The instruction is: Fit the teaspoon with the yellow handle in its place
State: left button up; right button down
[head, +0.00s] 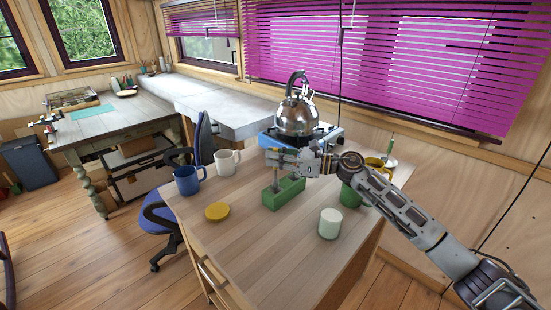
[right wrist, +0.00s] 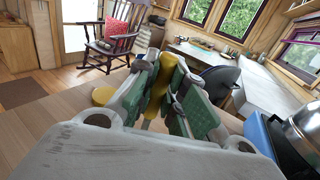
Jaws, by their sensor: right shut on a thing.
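My right gripper (head: 276,159) is above the green block (head: 284,195) on the wooden table. In the right wrist view its green-padded fingers are shut on the yellow handle of the teaspoon (right wrist: 157,82). In the head view the gripper hides most of the teaspoon. Thin metal shafts show between the gripper and the block's top; I cannot tell how far the teaspoon's lower end is into the block. My left gripper is not in view.
A kettle (head: 297,117) stands on a blue stove behind the gripper. A blue mug (head: 188,181), white mug (head: 228,163) and yellow disc (head: 217,211) are to the left. A pale cup (head: 330,224), green mug (head: 350,196) and yellow mug (head: 375,164) are to the right. The front of the table is clear.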

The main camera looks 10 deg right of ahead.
aim_at(275, 178)
pick_arm(q)
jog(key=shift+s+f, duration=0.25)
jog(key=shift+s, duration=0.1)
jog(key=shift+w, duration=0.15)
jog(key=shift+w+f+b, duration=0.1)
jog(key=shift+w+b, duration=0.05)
jog(key=shift+b, duration=0.2)
pick_arm(e)
jog(key=shift+f, duration=0.1)
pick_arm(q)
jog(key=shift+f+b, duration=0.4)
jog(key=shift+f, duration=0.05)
pick_arm(e)
jog(key=shift+f, duration=0.3)
